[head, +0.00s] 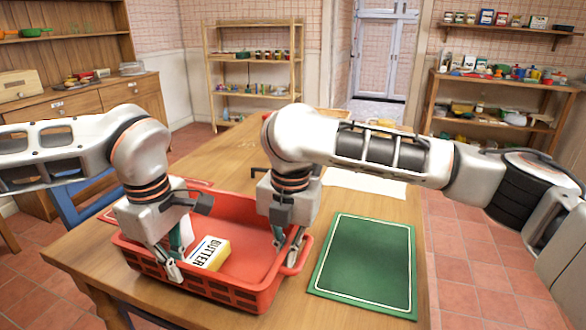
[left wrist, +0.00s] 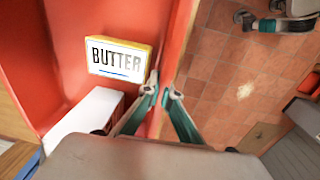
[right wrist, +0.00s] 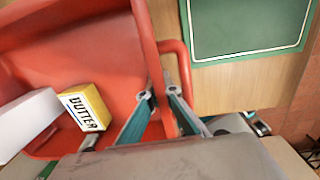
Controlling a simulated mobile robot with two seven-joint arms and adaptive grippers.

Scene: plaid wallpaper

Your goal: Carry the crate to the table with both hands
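The red crate (head: 230,292) is at the front left of the wooden table (head: 85,255), roughly level. I cannot tell whether its base touches the tabletop. It holds a yellow and white BUTTER box (head: 209,253) and a white box (right wrist: 28,118).
A green mat with a white border (head: 366,265) lies right of the crate. White paper (head: 365,183) lies behind it. A blue chair (head: 77,200) stands left of the table. Shelves line the walls. Tiled floor (left wrist: 235,75) shows just outside the crate's left end.

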